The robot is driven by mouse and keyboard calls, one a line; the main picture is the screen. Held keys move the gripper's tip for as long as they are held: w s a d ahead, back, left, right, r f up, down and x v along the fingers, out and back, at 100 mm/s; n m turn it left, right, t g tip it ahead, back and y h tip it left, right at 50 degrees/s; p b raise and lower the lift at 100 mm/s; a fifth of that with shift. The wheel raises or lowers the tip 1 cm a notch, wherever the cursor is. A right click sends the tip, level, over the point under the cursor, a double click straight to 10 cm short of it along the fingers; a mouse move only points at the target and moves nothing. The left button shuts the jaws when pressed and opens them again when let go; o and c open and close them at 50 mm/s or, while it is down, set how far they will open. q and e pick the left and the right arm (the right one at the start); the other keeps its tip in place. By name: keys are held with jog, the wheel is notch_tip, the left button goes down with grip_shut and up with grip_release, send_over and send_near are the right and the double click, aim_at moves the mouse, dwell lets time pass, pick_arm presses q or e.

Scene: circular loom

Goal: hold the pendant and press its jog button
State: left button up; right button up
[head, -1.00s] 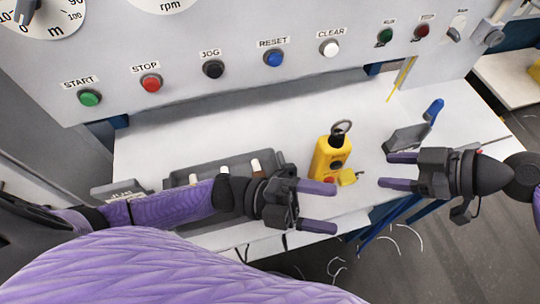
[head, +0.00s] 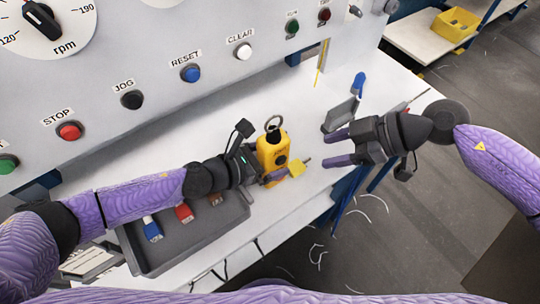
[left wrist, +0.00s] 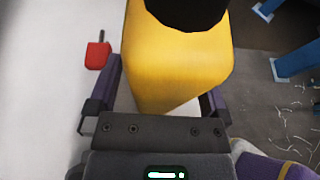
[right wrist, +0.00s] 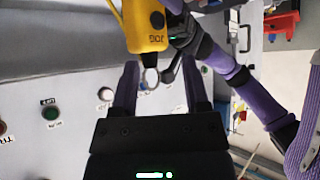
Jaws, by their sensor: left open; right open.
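The yellow pendant (head: 272,158) stands upright on the white bench, with a black top and a metal ring. My left gripper (head: 268,174) is at its lower front, open. In the left wrist view the pendant's yellow body (left wrist: 175,65) lies between the spread fingers, with a gap visible on the left. I cannot tell whether either finger touches it. My right gripper (head: 338,148) is open and empty, to the right of the pendant. The right wrist view shows the pendant (right wrist: 143,25) beyond the fingertips, with a JOG label and a dark round button (right wrist: 157,19).
A grey tray (head: 150,266) with blue and red pieces lies under my left arm. A grey holder with a blue handle (head: 358,84) stands behind my right gripper. The button panel (head: 160,85) rises behind the bench.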

pick_arm(q)
jog(key=shift+w+d+f, duration=0.15)
jog(key=shift+w+d, duration=0.05)
jog(key=shift+d, duration=0.1)
